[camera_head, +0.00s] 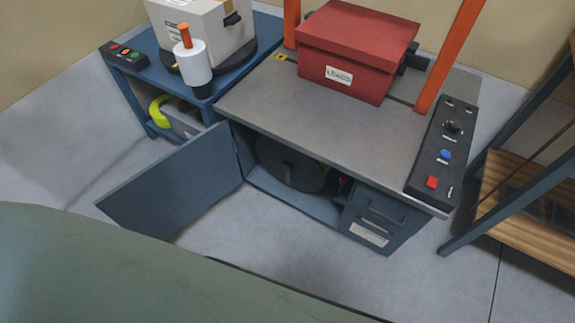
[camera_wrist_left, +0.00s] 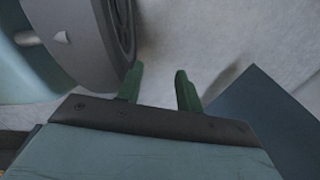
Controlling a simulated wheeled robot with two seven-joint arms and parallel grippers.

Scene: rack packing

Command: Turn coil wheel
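The coil wheel, a large dark disc (camera_head: 290,165), stands inside the open blue cabinet (camera_head: 322,207) under the grey worktop. Its upper part is hidden by the worktop edge. The cabinet door (camera_head: 172,184) is swung wide open to the left. My left gripper (camera_wrist_left: 160,74) shows only in the left wrist view. Its two green fingers are apart with nothing between them, over pale grey floor. The coil wheel cannot be made out with certainty in that view. My right gripper is in neither view.
A red box (camera_head: 357,52) sits on the grey worktop (camera_head: 300,112) between orange posts. A control panel (camera_head: 443,150) lies along its right edge. A blue side table (camera_head: 140,72) stands at left, a wooden-shelved rack (camera_head: 530,205) at right. In the wrist view, a dark blue panel (camera_wrist_left: 262,115) lies right of the fingers.

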